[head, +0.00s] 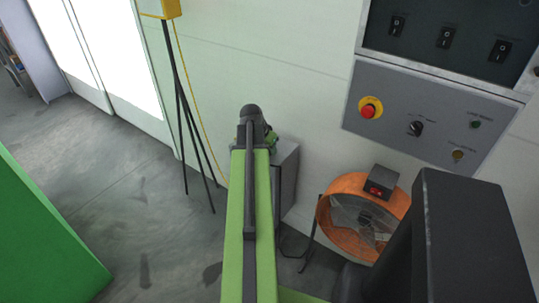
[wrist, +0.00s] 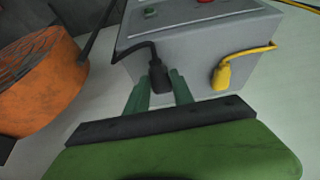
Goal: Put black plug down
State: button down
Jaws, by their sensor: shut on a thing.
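My gripper (wrist: 161,80) shows in the wrist view with its two green fingers on either side of the black plug (wrist: 158,77), shut on it. A black cable curves from the plug's top to the left. The plug is in front of the front face of a grey box (wrist: 195,55); I cannot tell whether it touches the box. In the head view my arm hides the plug and most of my gripper; the grey box (head: 286,180) shows beside the arm's end.
A yellow plug (wrist: 222,76) with a yellow cable is at the box's front, right of my gripper. An orange fan (head: 338,230) stands near the box; it also shows in the wrist view (wrist: 45,85). A control panel (head: 432,115) is on the wall. A black tripod (head: 184,120) stands left.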

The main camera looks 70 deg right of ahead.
jog(key=shift+f+b, duration=0.4)
jog(key=shift+f, duration=0.7)
jog(key=c, duration=1.1)
grip_release()
jog(key=shift+r, duration=0.1)
jog(key=shift+r, duration=0.1)
jog(key=shift+r+p, duration=0.2)
jog(key=shift+p, duration=0.2)
jog(key=p+v, duration=1.1)
jog(key=v, duration=0.1)
jog(key=shift+r, duration=0.1)
